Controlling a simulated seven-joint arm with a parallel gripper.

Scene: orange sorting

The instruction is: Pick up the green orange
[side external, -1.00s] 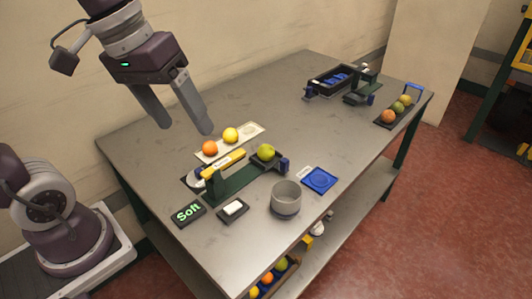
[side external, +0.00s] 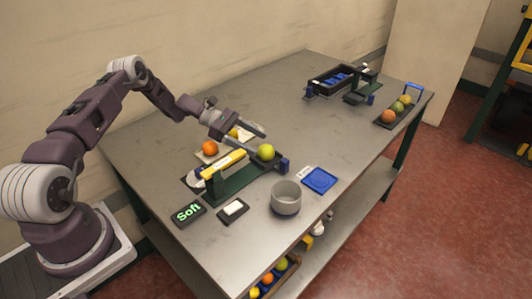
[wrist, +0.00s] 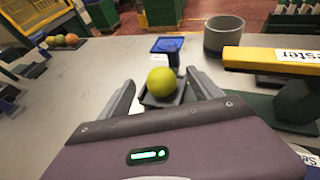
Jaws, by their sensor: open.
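The green orange (side external: 265,152) is yellow-green and sits on the end of the dark green tester fixture (side external: 243,183), by its blue end block. In the wrist view the green orange (wrist: 162,82) rests on a small dark cradle (wrist: 163,98), centred between my fingers. My gripper (side external: 258,138) is open and low over the table, its fingers pointing toward the fruit from behind it. In the wrist view my gripper (wrist: 163,92) has one finger on each side, apart from the fruit.
The yellow tester bar (side external: 222,164) lies close beside my gripper. A grey cup (side external: 286,197) and a blue square dish (side external: 319,180) stand in front. An orange (side external: 210,148) and a partly hidden yellow fruit are behind.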

